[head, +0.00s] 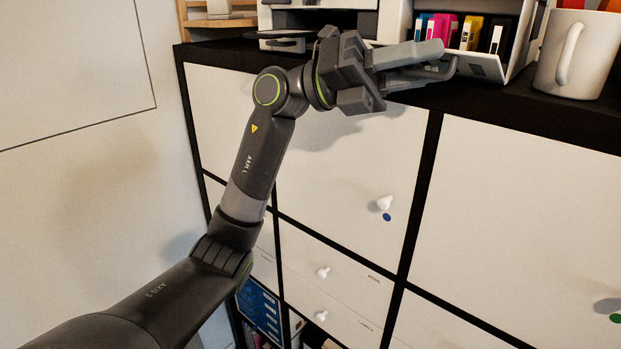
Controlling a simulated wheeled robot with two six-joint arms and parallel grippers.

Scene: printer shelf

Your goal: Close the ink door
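The printer (397,22) stands on top of the shelf. Its ink door (485,66) is a pale flap that hangs open, tilted out and down in front of the ink bay. Several ink cartridges (471,33), among them pink, yellow and black ones, show in the bay. My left gripper (446,56) reaches from the left, with its fingertips just left of the door, overlapping its left part in the picture. I cannot tell whether they touch it. The fingers lie close together and hold nothing that I can see. My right gripper is out of view.
A white mug (579,54) stands close to the right of the open door on the dark shelf top (560,108). Below are white shelf fronts (530,210) with small round knobs. A wooden rack (216,22) is at the back left.

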